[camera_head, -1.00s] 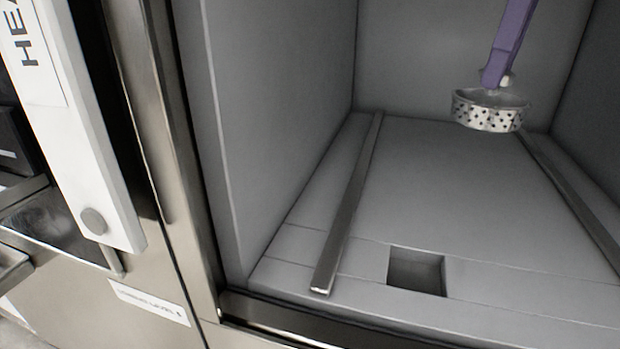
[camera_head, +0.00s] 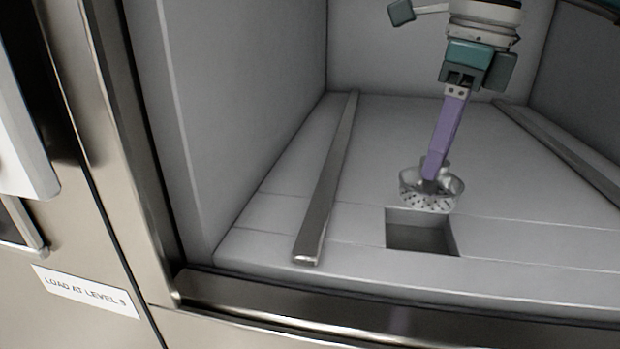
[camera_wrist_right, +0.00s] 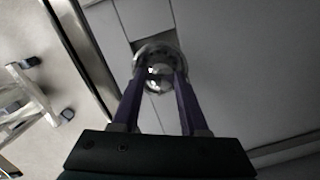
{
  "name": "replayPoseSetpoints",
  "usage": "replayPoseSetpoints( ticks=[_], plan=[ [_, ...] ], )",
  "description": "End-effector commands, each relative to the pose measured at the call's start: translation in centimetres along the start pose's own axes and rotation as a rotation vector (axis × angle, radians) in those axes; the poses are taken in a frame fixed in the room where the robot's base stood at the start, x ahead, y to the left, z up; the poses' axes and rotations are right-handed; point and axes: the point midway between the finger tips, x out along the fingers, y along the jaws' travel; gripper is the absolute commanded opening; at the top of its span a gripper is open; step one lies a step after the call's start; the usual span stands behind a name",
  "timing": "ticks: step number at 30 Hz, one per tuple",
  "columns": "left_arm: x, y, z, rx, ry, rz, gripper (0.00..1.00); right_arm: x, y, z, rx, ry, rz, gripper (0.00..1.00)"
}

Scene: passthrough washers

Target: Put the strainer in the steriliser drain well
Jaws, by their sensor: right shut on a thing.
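The strainer (camera_head: 430,192) is a small round metal basket with perforated sides. My right gripper (camera_head: 432,172), with purple fingers, is shut on the knob at its top and holds it roughly upright. In the head view it appears just behind the square drain well (camera_head: 420,238) in the chamber floor; the exact height above the floor is hard to tell. In the right wrist view the strainer (camera_wrist_right: 160,68) sits between the fingertips and partly covers the dark well (camera_wrist_right: 146,43). My left gripper is not in view.
A metal rail (camera_head: 328,180) runs along the floor left of the well, and another rail (camera_head: 565,155) runs on the right. The chamber's steel front sill (camera_head: 380,318) lies nearest. Grey walls close the left, back and right. The floor between the rails is otherwise clear.

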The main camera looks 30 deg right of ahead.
Motion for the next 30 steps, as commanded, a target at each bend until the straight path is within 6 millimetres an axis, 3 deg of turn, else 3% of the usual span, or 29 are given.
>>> replayPoseSetpoints(
  ticks=[3,10,16,28,29,30],
  plan=[
    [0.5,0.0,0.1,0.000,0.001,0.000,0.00,2.4,0.0,-0.3,0.000,0.001,0.001,0.00],
    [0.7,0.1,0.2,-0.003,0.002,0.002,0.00,4.1,0.0,-0.5,0.001,-0.001,0.001,0.00],
    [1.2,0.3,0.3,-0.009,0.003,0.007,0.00,7.2,0.1,-0.8,0.001,0.000,0.002,0.00],
    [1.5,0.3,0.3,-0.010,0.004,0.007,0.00,8.0,0.0,-0.9,-0.001,-0.002,0.000,0.00],
    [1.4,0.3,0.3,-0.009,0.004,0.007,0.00,7.9,0.0,-0.9,-0.001,-0.001,0.000,0.46],
    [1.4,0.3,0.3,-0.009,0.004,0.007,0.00,7.9,0.0,-0.9,-0.001,-0.001,0.000,0.50]
  ],
)
